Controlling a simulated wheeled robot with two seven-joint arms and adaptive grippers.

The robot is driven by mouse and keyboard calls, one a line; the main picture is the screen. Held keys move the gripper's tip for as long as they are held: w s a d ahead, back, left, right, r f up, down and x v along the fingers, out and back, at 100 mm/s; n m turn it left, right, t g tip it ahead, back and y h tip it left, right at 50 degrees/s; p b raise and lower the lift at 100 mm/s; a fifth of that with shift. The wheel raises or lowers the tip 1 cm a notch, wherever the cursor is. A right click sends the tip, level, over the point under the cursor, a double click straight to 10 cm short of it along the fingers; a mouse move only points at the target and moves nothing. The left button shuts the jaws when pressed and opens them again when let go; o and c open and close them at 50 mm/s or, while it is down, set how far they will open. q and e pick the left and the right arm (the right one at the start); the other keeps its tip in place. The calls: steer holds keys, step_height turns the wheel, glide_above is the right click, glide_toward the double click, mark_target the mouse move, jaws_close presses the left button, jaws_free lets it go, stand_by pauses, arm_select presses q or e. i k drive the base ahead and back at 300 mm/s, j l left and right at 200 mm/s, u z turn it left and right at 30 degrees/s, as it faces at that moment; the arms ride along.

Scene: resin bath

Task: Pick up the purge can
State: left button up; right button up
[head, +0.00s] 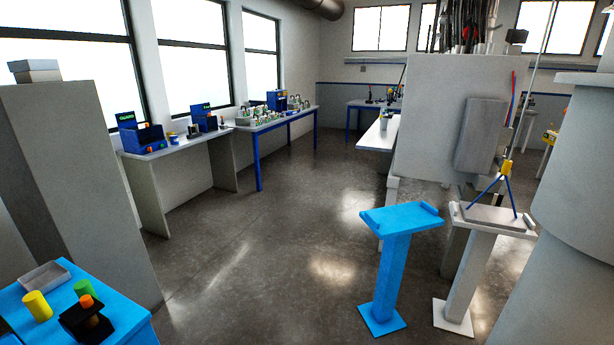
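No can is clearly recognisable as the purge can. A blue-topped table (130,314) stands at the lower left of the head view. On it are a yellow cylinder (37,306), a smaller green cylinder (83,288) and a black holder (84,322) with an orange-topped piece (86,301) in it. I cannot tell whether one of these is the purge can. Neither of my grippers is in view.
A grey tray (45,276) lies on the blue table. A tall grey cabinet (75,180) stands behind it. A blue pedestal (392,270) and a white pedestal (470,275) stand at right. Benches (180,147) line the left wall. The middle floor (270,235) is clear.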

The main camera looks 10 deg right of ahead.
mark_target(384, 124)
steer(key=i, duration=1.8)
steer(key=i+z, duration=0.25)
steer(key=i, duration=0.2)
steer(key=i+j+z, duration=0.2)
steer(key=i, duration=0.25)
steer(key=i+j+z, duration=0.2)
steer(key=i+z, duration=0.15)
steer(key=i+j+z, duration=0.65)
